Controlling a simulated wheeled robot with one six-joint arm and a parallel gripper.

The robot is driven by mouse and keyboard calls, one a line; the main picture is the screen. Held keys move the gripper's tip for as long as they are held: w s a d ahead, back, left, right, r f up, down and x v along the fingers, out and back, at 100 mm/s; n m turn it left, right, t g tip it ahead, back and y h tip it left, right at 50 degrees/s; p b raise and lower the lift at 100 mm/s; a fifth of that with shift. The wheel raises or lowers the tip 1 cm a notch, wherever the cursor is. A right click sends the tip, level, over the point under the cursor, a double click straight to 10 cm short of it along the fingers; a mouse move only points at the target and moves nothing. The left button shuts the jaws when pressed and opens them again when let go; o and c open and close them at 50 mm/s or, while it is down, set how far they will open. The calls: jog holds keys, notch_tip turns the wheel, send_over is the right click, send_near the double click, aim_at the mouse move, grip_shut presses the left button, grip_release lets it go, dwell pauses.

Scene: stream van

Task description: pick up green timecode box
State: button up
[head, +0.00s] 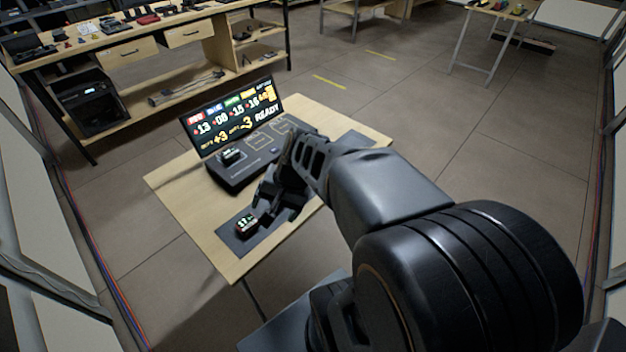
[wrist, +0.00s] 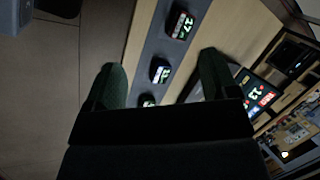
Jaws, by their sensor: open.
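Several small dark boxes with lit digits stand in a row on a dark strip (wrist: 152,42). In the wrist view, one box (wrist: 181,26) has pale digits and reddish edges, a middle box (wrist: 160,73) has a greenish display, and another box (wrist: 148,101) is partly hidden by my gripper. I cannot tell surely which is the green timecode box. My gripper (wrist: 160,62) is open, its fingers either side of the row, with nothing visibly held. In the head view, my gripper (head: 277,200) hangs over the table beside a lit box (head: 246,223).
The wooden table (head: 185,205) also bears a console with a lit screen (head: 235,117) reading READY. A small dark box (head: 232,155) sits on the console. A shelved workbench (head: 140,68) stands behind left. Open tiled floor lies to the right.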

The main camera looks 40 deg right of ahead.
jog(key=shift+o, duration=1.1)
jog(key=w+d+f+m+t+y+b, duration=0.2)
jog(key=d+f+m, duration=0.4)
jog(key=m, duration=0.3)
jog(key=shift+w+t+y+b, duration=0.3)
jog(key=shift+w+t+b, duration=0.1)
jog(key=shift+w, duration=0.25)
jog(key=d+f+m+t+h+b, duration=0.2)
jog(key=d+f+m+t, duration=0.15)
jog(key=d+m, duration=0.4)
jog(key=d+f+m+t+h+b, duration=0.15)
jog(key=d+m+t, duration=0.25)
jog(key=d+m, duration=0.4)
jog(key=shift+m+h, duration=0.25)
jog(key=w+f, duration=0.1)
jog(key=w, duration=0.1)
jog(key=w+f, duration=0.1)
jog(key=w, duration=0.1)
jog(key=w+f, duration=0.1)
jog(key=w, duration=0.2)
jog(key=shift+d+f+b, duration=0.3)
jog(key=shift+f+b, duration=0.05)
jog(key=shift+b, duration=0.05)
jog(key=shift+x, duration=3.05)
